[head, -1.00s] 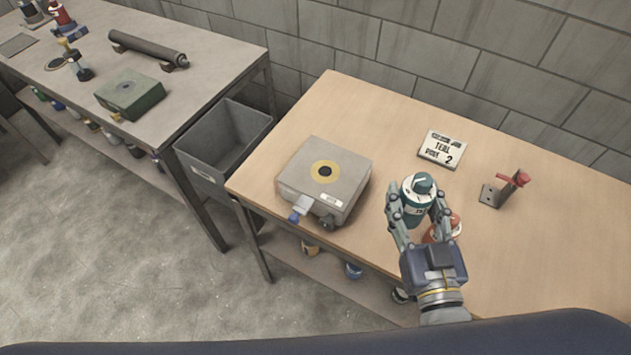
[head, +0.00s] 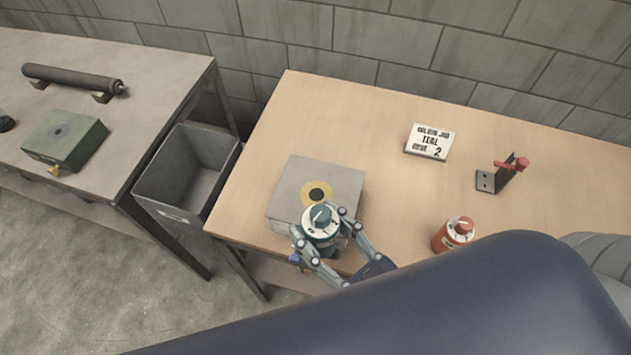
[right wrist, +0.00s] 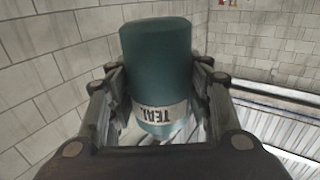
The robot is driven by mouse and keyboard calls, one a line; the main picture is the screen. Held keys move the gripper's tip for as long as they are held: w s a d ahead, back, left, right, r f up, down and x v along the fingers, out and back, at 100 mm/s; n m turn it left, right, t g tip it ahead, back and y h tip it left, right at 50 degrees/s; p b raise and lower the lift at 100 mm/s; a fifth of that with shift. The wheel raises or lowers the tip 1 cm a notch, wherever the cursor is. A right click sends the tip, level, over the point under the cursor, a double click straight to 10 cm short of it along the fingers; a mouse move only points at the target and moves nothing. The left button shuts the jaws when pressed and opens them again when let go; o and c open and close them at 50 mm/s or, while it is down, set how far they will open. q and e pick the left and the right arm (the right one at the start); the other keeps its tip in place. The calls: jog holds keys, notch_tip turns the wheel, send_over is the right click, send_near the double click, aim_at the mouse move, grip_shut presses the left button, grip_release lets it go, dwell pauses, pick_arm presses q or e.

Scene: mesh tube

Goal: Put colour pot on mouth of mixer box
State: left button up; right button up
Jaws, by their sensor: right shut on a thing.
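The teal colour pot (head: 321,222) has a round dial on top and is held between the fingers of my right gripper (head: 330,235). In the right wrist view the pot (right wrist: 157,80) shows its TEAL label between both fingers. The mixer box (head: 335,178) is a grey box on the wooden table. Its mouth (head: 317,193) is a dark round hole in a yellow ring on the top face. In the head view the pot overlaps the front part of the box, just below the mouth; its height above the box is hard to tell. My left gripper is not in view.
A red-orange pot (head: 454,234) stands on the table to the right. A grey bin (head: 188,172) is between the tables. A green box (head: 65,140) sits on the left table.

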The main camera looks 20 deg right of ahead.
jog(key=w+d, duration=0.1)
jog(key=w, duration=0.2)
jog(key=w+p, duration=0.1)
jog(key=w, duration=0.3)
jog(key=w+d+p, duration=0.1)
jog(key=w, duration=0.2)
jog(key=shift+w+d+f, duration=0.2)
jog(key=shift+d+f, duration=0.05)
jog(key=shift+d, duration=0.1)
jog(key=shift+w+d+f, duration=0.2)
jog(key=shift+w+d, duration=0.05)
jog(key=shift+w, duration=0.5)
notch_tip(320, 180, down, 3)
jog(key=shift+f+p, duration=0.1)
jog(key=shift+p, duration=0.2)
jog(key=shift+s+f, duration=0.1)
jog(key=shift+f, duration=0.05)
jog(key=o, duration=1.1)
jog(key=shift+f, duration=0.1)
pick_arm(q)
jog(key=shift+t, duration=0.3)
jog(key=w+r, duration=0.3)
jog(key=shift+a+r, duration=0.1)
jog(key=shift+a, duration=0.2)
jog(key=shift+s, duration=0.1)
